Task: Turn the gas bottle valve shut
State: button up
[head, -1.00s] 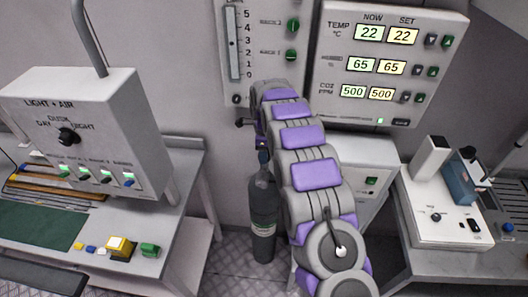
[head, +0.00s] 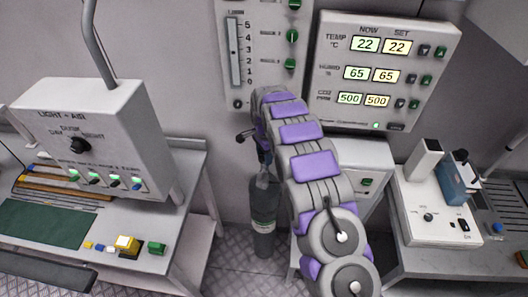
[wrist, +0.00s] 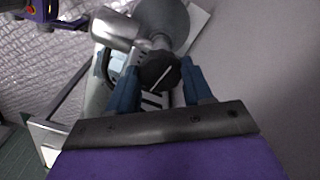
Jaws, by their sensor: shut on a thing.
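The gas bottle (head: 263,218) is a dark grey cylinder with a pale label, standing upright on the floor by the back wall in the head view. My arm comes down over its top, and the valve is largely hidden there. In the wrist view the valve knob (wrist: 157,72) is dark and round with a white line on it. The silver valve body (wrist: 115,29) and the grey rounded bottle (wrist: 168,18) show beyond it. My gripper (wrist: 160,80) has its two blue fingers shut on the knob, one on each side.
A bench (head: 185,226) with a light and air control box (head: 95,130) stands on the left. A climate display panel (head: 385,70) and a flow gauge panel (head: 262,60) are on the back wall. A white device (head: 435,215) is on the right bench.

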jog(key=shift+w+r+n, duration=0.15)
jog(key=shift+n, duration=0.45)
jog(key=shift+p, duration=0.3)
jog(key=o, duration=1)
notch_tip(320, 180, up, 17)
jog(key=shift+a+r+p, duration=0.1)
jog(key=shift+p, duration=0.75)
